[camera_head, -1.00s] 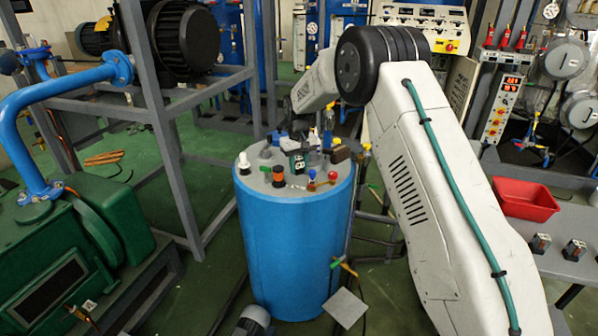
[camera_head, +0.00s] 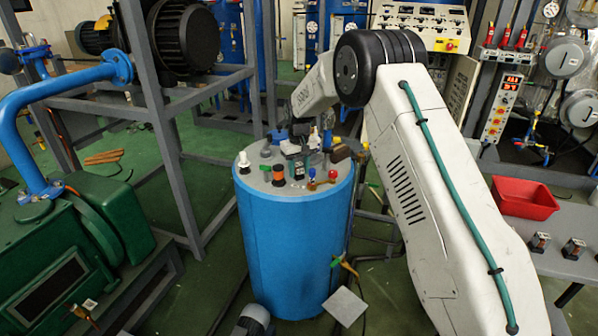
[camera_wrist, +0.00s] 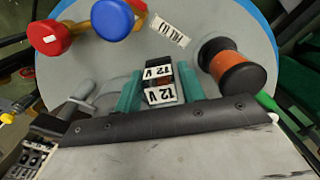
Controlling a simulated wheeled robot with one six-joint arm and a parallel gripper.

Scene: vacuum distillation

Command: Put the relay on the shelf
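The relay (camera_wrist: 159,82) is a small black block with white "12 V" labels, at the blue drum's grey top. It lies between the teal fingers of my gripper (camera_wrist: 161,90) in the wrist view, very close to both; I cannot tell whether they press on it. In the head view the relay (camera_head: 296,171) shows small and dark beneath my gripper (camera_head: 299,152), partly hidden by it. A grey shelf-like surface (camera_head: 561,212) stands at the right, holding a red tray and small dark blocks.
The blue drum (camera_head: 292,245) bears an orange-and-black spool (camera_wrist: 229,64), blue-knobbed (camera_wrist: 112,19) and red-knobbed (camera_wrist: 49,37) parts, and a white label (camera_wrist: 168,31) close around the relay. The red tray (camera_head: 525,198) occupies part of the shelf. Grey frame posts stand left of the drum.

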